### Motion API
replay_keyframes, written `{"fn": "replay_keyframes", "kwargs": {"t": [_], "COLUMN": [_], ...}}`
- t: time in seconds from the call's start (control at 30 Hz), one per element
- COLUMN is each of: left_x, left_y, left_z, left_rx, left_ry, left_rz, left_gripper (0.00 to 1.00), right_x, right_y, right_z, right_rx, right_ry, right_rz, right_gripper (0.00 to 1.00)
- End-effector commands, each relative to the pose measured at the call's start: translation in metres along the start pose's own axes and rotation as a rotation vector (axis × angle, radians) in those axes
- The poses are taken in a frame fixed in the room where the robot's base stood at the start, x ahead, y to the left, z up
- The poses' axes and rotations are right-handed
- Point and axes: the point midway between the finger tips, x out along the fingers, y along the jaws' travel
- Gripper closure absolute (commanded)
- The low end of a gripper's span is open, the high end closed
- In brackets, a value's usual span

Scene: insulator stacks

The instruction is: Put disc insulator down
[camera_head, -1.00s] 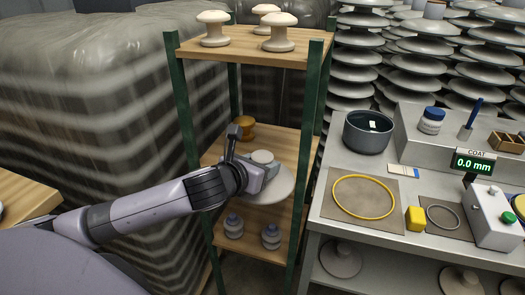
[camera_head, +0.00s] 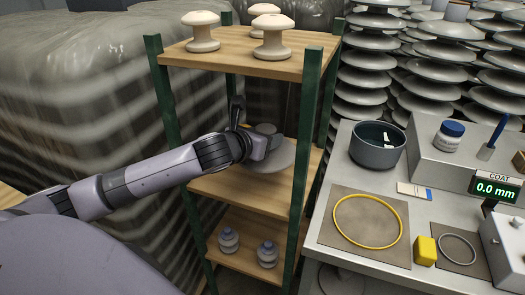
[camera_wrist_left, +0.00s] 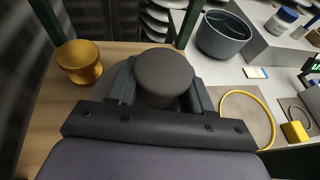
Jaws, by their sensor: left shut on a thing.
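The disc insulator (camera_head: 280,157) is a wide pale grey disc with a darker cap. In the head view it is within the green-posted rack, at the middle shelf (camera_head: 222,186). I cannot tell whether its underside touches the boards. My left gripper (camera_head: 263,140) reaches in from the left and is shut on the cap. In the left wrist view the round cap (camera_wrist_left: 165,72) sits between the two fingers, and most of the disc is hidden below. My right gripper is not in view.
A gold spool-shaped insulator (camera_wrist_left: 79,61) stands left of the cap on the shelf. Cream insulators (camera_head: 271,38) stand on the top shelf, small grey ones (camera_head: 229,240) on the bottom. Green posts (camera_head: 306,130) flank the arm. A bench with a grey pot (camera_head: 377,146) is at right.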

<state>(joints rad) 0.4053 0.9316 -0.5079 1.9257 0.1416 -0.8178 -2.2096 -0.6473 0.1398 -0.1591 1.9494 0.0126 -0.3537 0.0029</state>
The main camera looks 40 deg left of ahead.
Motion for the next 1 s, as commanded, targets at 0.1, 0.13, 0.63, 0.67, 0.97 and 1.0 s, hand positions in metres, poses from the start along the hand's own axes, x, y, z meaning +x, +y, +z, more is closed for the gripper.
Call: {"fn": "replay_keyframes", "kwargs": {"t": [0.1, 0.13, 0.63, 0.67, 0.97, 1.0], "left_x": [0.007, 0.009, 0.025, 0.026, 0.029, 0.029], "left_y": [-0.001, -0.001, -0.001, -0.001, 0.000, 0.000], "left_z": [-0.020, -0.024, -0.068, -0.072, -0.077, -0.077], "left_rx": [-0.003, -0.003, -0.002, -0.002, 0.002, 0.002], "left_ry": [-0.003, -0.004, -0.006, -0.006, -0.009, -0.009], "left_rz": [-0.002, -0.002, -0.001, -0.002, -0.002, -0.002], "left_gripper": [1.00, 1.00, 1.00, 1.00, 1.00, 1.00], "right_x": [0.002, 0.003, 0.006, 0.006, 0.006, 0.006], "right_y": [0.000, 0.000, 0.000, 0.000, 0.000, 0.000], "right_z": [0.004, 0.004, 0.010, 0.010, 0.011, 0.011], "right_rx": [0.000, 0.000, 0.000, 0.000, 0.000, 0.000], "right_ry": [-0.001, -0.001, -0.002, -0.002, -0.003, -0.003], "right_rz": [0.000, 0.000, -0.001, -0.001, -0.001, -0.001], "right_gripper": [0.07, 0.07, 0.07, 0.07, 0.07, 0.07]}}
